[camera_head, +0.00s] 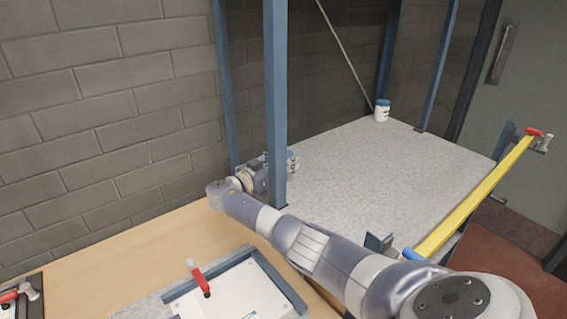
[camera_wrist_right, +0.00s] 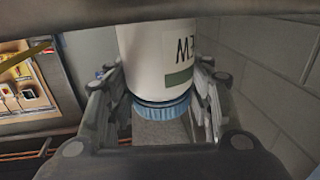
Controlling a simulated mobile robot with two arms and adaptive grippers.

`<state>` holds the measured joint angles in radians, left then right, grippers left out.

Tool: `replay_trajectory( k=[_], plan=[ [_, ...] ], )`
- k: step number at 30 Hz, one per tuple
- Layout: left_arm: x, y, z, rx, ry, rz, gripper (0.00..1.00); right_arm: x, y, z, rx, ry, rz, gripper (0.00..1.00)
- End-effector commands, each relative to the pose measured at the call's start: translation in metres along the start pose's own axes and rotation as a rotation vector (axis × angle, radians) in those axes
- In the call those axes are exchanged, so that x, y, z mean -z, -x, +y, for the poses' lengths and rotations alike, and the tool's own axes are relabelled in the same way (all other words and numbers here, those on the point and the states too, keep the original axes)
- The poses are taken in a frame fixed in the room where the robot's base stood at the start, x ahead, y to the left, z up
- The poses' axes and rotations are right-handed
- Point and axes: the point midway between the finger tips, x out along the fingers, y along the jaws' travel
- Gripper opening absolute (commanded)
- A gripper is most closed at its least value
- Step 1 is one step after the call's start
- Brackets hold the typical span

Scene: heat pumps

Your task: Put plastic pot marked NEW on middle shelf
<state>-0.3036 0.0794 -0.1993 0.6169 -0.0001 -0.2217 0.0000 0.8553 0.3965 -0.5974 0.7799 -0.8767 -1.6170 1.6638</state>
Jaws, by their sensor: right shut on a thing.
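The white plastic pot (camera_wrist_right: 150,60) with a blue ribbed lid (camera_wrist_right: 162,110) fills the middle of the right wrist view. Its label shows part of the word NEW, upside down in the picture. My right gripper (camera_wrist_right: 158,100) is shut on it, with a finger on each side. In the head view my right gripper (camera_head: 280,168) is beside the near blue post, which partly hides it and the pot. The grey shelf (camera_head: 355,165) spreads to the right of the post. My left gripper is not in view.
Another white pot with a blue lid (camera_head: 381,110) stands at the shelf's far corner. Blue posts (camera_head: 277,100) rise at the shelf's edges. A yellow bar (camera_head: 475,200) runs along its right side. A wooden table (camera_head: 120,255) with a framed tray (camera_head: 272,275) is in front. Most of the shelf is clear.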

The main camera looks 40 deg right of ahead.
Motion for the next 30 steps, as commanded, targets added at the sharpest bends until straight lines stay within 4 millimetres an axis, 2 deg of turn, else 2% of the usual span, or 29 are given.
replay_trajectory(
  k=[3, 4, 5, 17, 22, 30],
  plan=[
    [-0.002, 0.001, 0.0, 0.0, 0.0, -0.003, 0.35, 0.001, 0.0, 0.0, 0.0, 0.001, -0.001, 0.2],
    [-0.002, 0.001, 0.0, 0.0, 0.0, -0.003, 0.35, 0.0, 0.0, 0.0, 0.0, 0.001, -0.002, 0.5],
    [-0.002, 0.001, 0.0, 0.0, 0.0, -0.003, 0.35, 0.0, 0.0, 0.0, 0.0, 0.001, -0.002, 0.56],
    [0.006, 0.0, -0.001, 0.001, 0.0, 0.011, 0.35, -0.001, 0.004, 0.0, 0.001, 0.002, -0.001, 0.56],
    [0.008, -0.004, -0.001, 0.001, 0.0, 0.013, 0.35, -0.002, 0.028, 0.0, 0.003, 0.0, -0.003, 0.56],
    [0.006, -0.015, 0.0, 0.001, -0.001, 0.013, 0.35, -0.003, 0.086, -0.001, 0.003, 0.0, -0.004, 0.56]
  ],
)
